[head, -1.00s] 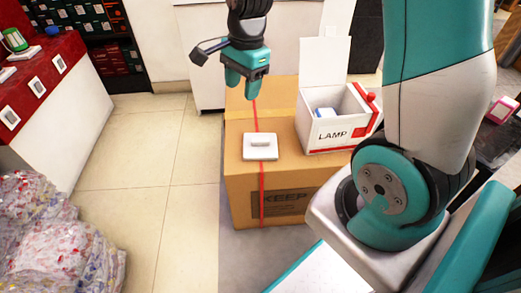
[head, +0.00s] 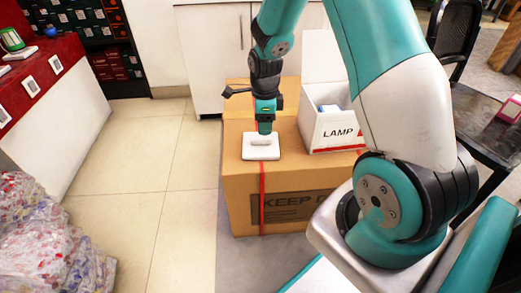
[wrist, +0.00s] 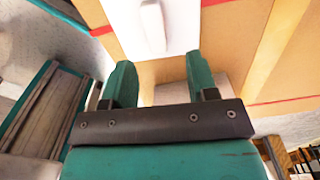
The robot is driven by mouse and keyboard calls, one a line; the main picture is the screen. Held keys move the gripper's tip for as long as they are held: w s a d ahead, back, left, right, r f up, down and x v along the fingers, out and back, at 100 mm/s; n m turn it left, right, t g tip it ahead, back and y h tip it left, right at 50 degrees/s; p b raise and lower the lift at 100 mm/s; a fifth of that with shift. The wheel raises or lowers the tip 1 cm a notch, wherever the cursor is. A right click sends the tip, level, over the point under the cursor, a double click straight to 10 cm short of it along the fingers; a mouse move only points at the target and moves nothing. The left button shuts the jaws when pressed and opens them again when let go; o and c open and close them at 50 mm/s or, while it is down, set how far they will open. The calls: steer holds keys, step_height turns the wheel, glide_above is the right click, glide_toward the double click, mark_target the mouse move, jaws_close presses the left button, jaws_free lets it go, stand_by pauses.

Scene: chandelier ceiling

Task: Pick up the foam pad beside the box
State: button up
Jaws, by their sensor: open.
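The white foam pad (head: 251,154) lies flat on top of a cardboard carton, left of the open white box marked LAMP (head: 327,130). It has a raised grip on its upper face. My gripper (head: 265,130) points down right above the pad's far part, close to the raised grip. In the wrist view the open teal fingers (wrist: 161,68) are apart with nothing between them. The pad (wrist: 124,20) shows just beyond the fingertips, with its raised grip roughly in line with the gap. Whether a finger touches the pad cannot be told.
The cardboard carton (head: 240,183) carries a red strap and stands on the floor. A blue and white item sits inside the LAMP box. Clear bags of scraps (head: 45,240) lie at lower left. A red-topped counter (head: 50,70) stands left. Tiled floor between is clear.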

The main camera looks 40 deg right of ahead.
mark_target(263, 138)
steer(key=f+b, duration=0.1)
steer(key=f, duration=0.1)
steer(key=f+b, duration=0.2)
steer(key=f, duration=0.1)
steer(key=shift+a+f, duration=0.3)
steer(key=shift+a, duration=0.05)
steer(key=shift+r, duration=0.1)
jaws_close()
